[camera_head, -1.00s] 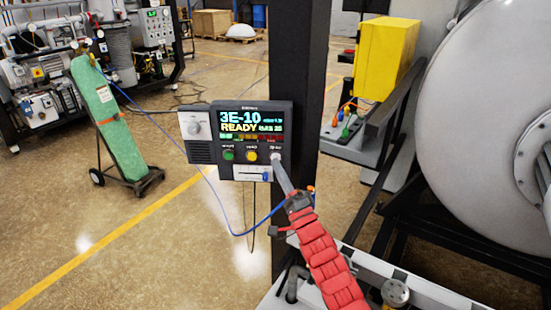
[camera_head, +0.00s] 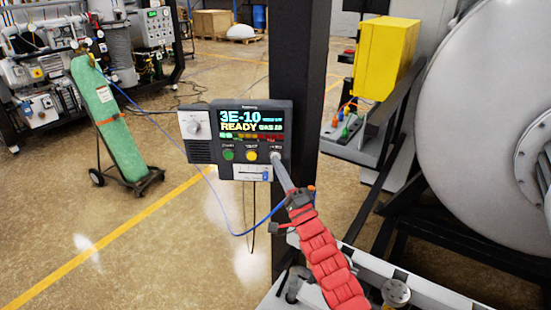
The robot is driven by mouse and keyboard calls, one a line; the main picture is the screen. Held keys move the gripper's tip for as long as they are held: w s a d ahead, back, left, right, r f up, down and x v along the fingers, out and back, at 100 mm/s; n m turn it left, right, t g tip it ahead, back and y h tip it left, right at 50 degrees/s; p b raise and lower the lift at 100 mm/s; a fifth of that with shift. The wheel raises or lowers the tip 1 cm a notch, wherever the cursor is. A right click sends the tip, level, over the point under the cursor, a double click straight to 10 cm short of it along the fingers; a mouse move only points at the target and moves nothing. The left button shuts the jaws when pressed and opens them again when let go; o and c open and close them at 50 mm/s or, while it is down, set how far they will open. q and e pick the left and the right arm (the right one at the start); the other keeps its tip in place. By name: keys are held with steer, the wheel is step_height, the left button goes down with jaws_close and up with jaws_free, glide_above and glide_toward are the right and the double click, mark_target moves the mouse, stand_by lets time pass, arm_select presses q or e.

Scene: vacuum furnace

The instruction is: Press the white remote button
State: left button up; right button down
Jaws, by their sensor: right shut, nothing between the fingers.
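A dark control panel (camera_head: 212,142) is mounted on a black post, with a lit screen (camera_head: 252,122) reading "3E-10" and "READY". Below the screen are a green button (camera_head: 228,155) and a yellow button (camera_head: 251,155). The white button sits to the right of the yellow one, at the tip of my right gripper, and is mostly hidden by it. My right gripper (camera_head: 277,160) is shut and empty. Its tip is at the white button's place; I cannot tell whether it touches or presses it. My left gripper is not in view.
The black post (camera_head: 297,60) stands behind the panel. A blue cable (camera_head: 236,234) hangs below it. A large grey vessel (camera_head: 485,120) and a yellow box (camera_head: 385,57) are at the right. A green cylinder (camera_head: 108,120) on a cart stands at the left. Open floor lies between.

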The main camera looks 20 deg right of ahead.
steer(key=shift+w+d, duration=0.15)
steer(key=shift+w, duration=0.2)
stand_by(0.7)
steer(key=shift+s, duration=0.15)
steer(key=shift+s+a, duration=0.25)
steer(key=shift+s, duration=0.35)
steer(key=shift+s+a+p, duration=0.2)
steer(key=shift+s+a, duration=0.1)
steer(key=shift+s, duration=0.45)
steer(key=shift+s+a+p, duration=0.2)
steer(key=shift+s+a, duration=0.15)
steer(key=shift+s, duration=0.45)
steer(key=shift+s+a+p, duration=0.2)
steer(key=shift+s+a, duration=0.1)
steer(key=shift+s, duration=0.45)
